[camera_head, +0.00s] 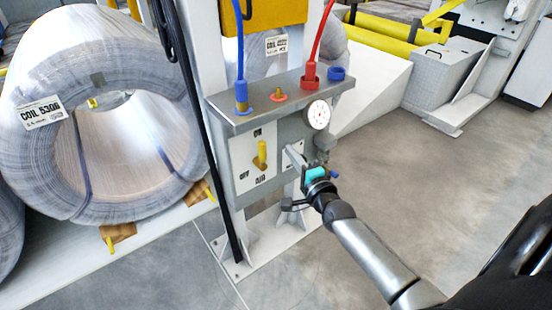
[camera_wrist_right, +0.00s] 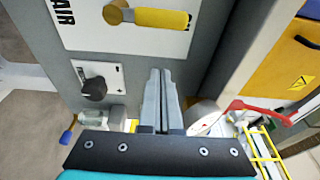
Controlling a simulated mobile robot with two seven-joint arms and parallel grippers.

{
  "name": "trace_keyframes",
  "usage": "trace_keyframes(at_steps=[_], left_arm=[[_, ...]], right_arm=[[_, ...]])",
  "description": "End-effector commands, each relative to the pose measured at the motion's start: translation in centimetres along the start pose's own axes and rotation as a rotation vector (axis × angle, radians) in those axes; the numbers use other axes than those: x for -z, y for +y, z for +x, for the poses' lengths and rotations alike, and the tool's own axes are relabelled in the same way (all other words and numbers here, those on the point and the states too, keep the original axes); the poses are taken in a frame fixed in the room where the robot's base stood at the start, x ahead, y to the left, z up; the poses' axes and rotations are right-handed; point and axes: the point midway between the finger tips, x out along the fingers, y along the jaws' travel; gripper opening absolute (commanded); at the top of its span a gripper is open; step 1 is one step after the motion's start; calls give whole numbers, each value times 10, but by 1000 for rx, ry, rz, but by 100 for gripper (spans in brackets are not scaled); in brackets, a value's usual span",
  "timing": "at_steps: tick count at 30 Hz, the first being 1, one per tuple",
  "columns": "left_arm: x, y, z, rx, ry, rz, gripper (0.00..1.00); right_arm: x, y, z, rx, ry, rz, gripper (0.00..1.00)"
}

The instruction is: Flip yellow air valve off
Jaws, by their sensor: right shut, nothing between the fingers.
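The yellow air valve (camera_head: 261,155) sits on a white plate of the grey control box (camera_head: 231,117). Its handle points up, with OFF printed at the lower left of the plate and AIR below. The valve handle (camera_wrist_right: 160,18) also shows near the top of the right wrist view, pointing right from its pivot. My right gripper (camera_head: 294,157) is just right of the valve plate in the head view, apart from the handle. Its fingers (camera_wrist_right: 160,75) are together and empty in the wrist view. My left gripper is not in view.
A black knob (camera_wrist_right: 93,88) is on a small plate beside the gripper. A gauge (camera_head: 318,115) and red and blue hoses (camera_head: 320,38) are on the box. A wrapped coil (camera_head: 105,120) stands at left. The floor (camera_head: 440,190) at right is clear.

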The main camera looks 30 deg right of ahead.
Motion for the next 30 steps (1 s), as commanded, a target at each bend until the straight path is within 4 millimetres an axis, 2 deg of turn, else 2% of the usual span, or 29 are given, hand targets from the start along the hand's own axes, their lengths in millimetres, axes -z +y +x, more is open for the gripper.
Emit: trace_keyframes(at_steps=[1,6,12,30], left_arm=[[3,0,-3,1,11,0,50],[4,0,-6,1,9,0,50],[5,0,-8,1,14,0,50],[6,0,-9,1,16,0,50]], right_arm=[[0,1,9,4,1,1,0],[-22,0,12,1,1,5,0],[-35,-1,15,2,1,1,0],[-40,-1,16,4,0,-15,0]])
